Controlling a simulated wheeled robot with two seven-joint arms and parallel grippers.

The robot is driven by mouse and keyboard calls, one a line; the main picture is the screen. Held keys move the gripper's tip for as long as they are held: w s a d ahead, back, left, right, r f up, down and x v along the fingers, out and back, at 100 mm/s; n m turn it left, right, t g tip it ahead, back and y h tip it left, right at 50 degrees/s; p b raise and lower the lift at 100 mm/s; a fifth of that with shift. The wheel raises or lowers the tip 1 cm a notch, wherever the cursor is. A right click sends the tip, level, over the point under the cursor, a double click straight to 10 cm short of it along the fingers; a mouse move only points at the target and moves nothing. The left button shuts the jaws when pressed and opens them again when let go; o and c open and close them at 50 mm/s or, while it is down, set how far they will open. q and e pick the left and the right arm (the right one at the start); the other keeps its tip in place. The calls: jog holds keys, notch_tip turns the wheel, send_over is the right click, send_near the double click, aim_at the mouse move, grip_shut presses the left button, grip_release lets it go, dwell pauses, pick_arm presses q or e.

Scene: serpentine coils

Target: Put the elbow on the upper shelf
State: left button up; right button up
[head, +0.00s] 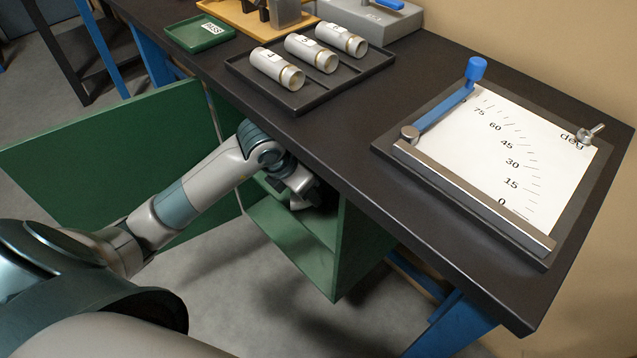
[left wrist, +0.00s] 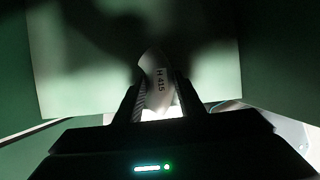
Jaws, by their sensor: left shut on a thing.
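The elbow (left wrist: 158,78) is a pale grey-white piece marked "H 415". It sits between the two dark fingers of my left gripper (left wrist: 157,98) in the left wrist view. The gripper is shut on it. In the head view my left arm reaches into the open green cabinet (head: 345,250) under the bench. The gripper end is in shadow there, and the elbow is hidden. Green panels surround the gripper in the left wrist view. I cannot tell which panel is the upper shelf, or whether the elbow touches one. My right gripper is not in view.
The green cabinet door (head: 110,160) stands open at the left. The dark bench top (head: 330,125) overhangs the cabinet. On it are a black tray (head: 330,90) with three labelled cylinders, a green tray (head: 200,33) and an angle board (head: 500,165).

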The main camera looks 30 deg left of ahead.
pick_arm(q)
jog(key=w, duration=0.2)
jog(key=w+d, duration=0.1)
jog(key=shift+w+d, duration=0.2)
jog(key=shift+w, duration=0.15)
jog(key=shift+f, duration=0.3)
jog(key=shift+f, duration=0.15)
jog(key=o, duration=1.2)
jog(key=shift+s+a+r, duration=0.15)
jog(key=shift+r, duration=0.45)
jog(key=s+a, duration=0.1)
jog(key=s, duration=0.2)
jog(key=s+a, duration=0.1)
jog(key=s, duration=0.3)
jog(key=s+a, duration=0.2)
jog(key=s, duration=0.2)
jog(key=shift+s+r+b, duration=0.1)
jog(key=shift+s+b, duration=0.15)
jog(key=shift+b, duration=0.15)
